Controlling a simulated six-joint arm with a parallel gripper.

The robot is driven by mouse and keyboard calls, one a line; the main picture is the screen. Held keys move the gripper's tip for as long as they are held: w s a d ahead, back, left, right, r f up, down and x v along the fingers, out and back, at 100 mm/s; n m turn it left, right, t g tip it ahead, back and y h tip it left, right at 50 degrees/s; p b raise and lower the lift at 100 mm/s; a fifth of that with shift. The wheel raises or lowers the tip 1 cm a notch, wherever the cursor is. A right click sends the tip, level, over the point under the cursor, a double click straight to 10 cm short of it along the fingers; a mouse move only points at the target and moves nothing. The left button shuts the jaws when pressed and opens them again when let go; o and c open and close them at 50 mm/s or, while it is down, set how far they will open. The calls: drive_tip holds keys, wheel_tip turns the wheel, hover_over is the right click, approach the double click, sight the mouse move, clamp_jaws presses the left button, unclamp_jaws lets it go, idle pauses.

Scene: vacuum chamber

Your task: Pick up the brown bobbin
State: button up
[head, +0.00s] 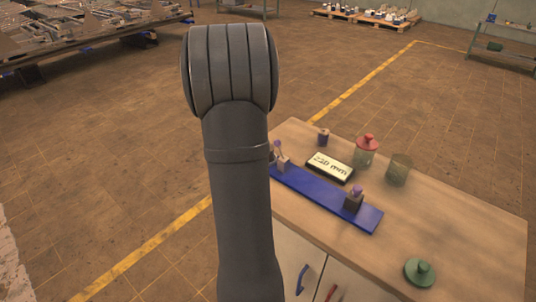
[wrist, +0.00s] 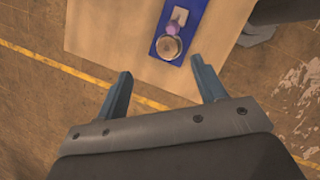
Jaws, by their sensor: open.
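In the wrist view my gripper (wrist: 161,65) is open and empty, its two blue-grey fingers spread apart above the floor and table edge. A round brownish piece (wrist: 169,48), possibly the brown bobbin, shows beyond the fingertips at one end of a blue strip. A purple knob (wrist: 172,30) and a pale block (wrist: 180,15) are beside it. In the head view the blue strip (head: 320,196) lies on the table, with a brown block with a purple top (head: 354,201) near its right end. I cannot tell for certain which piece is the bobbin. My arm hides the gripper in the head view.
On the wooden table (head: 465,220) stand a red-lidded jar (head: 366,153), an olive-brown open jar (head: 398,171), a small purple-topped piece (head: 323,138), a "220 mm" display (head: 330,167) and a green knobbed disc (head: 420,271). The table's right part is mostly clear.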

drive_tip(key=a+n, duration=0.2)
drive_tip(key=a, duration=0.3)
drive_tip(key=shift+h, duration=0.3)
drive_tip(key=x, duration=1.1)
drive_tip(key=shift+d+f, duration=0.3)
drive_tip(key=shift+x, duration=2.8)
drive_tip(key=shift+d+r, duration=0.1)
drive_tip(key=shift+d, duration=0.05)
drive_tip(key=c, duration=1)
